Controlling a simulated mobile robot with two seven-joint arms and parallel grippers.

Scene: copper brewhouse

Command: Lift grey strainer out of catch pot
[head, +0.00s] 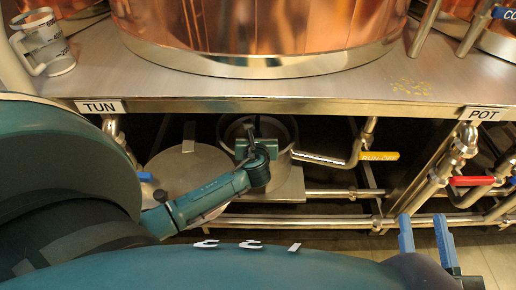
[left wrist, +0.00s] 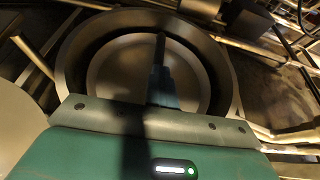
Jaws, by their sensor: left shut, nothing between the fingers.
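The catch pot (head: 291,133) is a round grey metal vessel on the low shelf under the bench. In the left wrist view its rim (left wrist: 70,65) surrounds a paler round floor (left wrist: 115,75); I cannot tell whether this is the grey strainer or the pot's own bottom. My left gripper (head: 254,130) is at the pot, over its near left part, pointing down into the opening. Its fingers (left wrist: 160,65) are shut with nothing between them. My right gripper (head: 427,238) is open and empty at the lower right, well away from the pot.
A pale round disc (head: 175,170) with an upright flat bar (head: 188,137) is left of the pot. A pipe with a yellow valve handle (head: 379,156) runs at the pot's right. The bench edge (head: 300,106) passes above. A red valve handle (head: 471,181) is at the right.

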